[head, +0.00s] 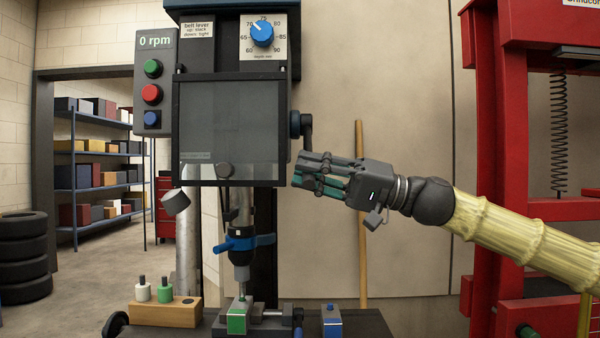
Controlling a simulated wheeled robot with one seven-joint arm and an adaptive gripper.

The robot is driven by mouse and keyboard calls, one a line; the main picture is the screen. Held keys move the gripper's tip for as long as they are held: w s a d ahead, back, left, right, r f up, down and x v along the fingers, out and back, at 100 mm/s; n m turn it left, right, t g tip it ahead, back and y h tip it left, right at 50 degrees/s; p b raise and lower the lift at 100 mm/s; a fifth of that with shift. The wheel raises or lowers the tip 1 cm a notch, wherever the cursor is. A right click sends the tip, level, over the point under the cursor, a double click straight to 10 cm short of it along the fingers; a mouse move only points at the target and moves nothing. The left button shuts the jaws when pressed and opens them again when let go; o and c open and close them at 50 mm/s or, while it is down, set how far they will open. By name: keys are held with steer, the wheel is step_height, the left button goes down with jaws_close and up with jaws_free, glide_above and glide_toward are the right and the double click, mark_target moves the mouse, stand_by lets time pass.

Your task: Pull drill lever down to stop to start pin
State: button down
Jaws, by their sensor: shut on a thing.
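The drill press has a blue hub (296,124) on the right side of its head. A dark drill lever (307,130) hangs down from this hub, and its lower end is hidden by my gripper. My gripper (300,171) is shut around that lower end, just right of the guard's lower right corner. Its fingers point left. The grey chuck (239,258) hangs below the head, above a green block (238,317) in a vise. The gap between the bit and the block is too small to tell. The display (155,41) reads 0 rpm.
A dark see-through guard (231,120) covers the front of the head. A wooden holder (166,313) with white and green pieces stands at left. A blue block (332,320) sits right of the vise. A red press frame (487,150) stands close to my arm at right.

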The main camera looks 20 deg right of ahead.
steer(key=shift+w+a+f, duration=0.1)
steer(key=shift+a+f, duration=0.05)
steer(key=shift+f, duration=0.6)
steer(key=c, duration=1.7)
jaws_free()
steer(key=shift+c, duration=0.2)
steer(key=shift+o, duration=0.6)
steer(key=shift+w, duration=0.1)
steer(key=shift+r, duration=0.2)
steer(key=shift+d, duration=0.2)
steer(key=shift+d, duration=0.15)
steer(key=v, duration=1.1)
steer(key=shift+s+d, duration=0.3)
